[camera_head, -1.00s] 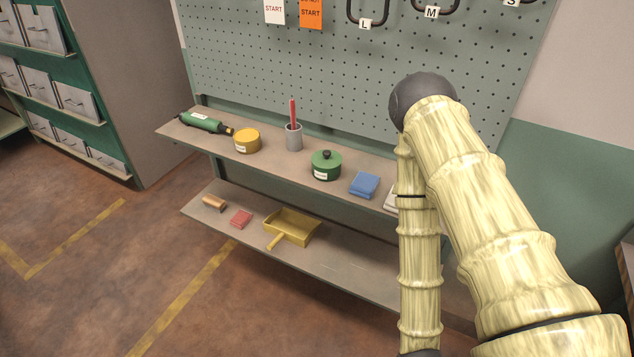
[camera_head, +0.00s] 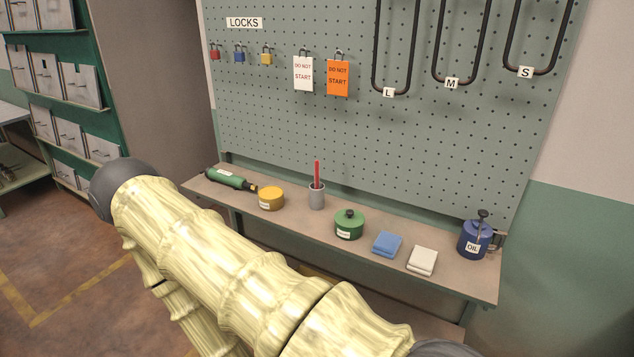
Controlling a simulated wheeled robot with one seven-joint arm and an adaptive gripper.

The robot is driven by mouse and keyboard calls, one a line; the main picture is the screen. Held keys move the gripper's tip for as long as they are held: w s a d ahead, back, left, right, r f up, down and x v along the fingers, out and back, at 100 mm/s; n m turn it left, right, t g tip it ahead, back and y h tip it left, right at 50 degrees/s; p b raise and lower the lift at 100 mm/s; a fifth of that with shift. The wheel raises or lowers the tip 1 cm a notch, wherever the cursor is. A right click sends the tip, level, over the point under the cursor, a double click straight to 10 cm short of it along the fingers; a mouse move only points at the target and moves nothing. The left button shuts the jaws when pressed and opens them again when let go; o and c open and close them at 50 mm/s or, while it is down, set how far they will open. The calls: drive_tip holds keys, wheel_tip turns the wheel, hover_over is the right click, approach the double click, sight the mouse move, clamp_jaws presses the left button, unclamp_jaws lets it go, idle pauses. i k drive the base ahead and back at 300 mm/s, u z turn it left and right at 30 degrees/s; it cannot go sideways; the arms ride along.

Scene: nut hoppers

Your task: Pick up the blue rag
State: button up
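The blue rag (camera_head: 387,244) lies folded on the upper shelf (camera_head: 300,222) below the pegboard. A green lidded tin stands to its left and a folded white cloth lies to its right. Nothing touches or covers the rag. My arm crosses the lower left of the view, with its dark rounded joint near the left side, well away from the rag. My gripper is outside the view.
Tags and padlocks hang on the pegboard (camera_head: 300,130). My arm hides most of the lower shelf.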

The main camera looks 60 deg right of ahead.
sight(387, 244)
drive_tip(key=u, duration=0.25)
drive_tip(key=i, duration=1.6)
drive_tip(key=z, duration=3.15)
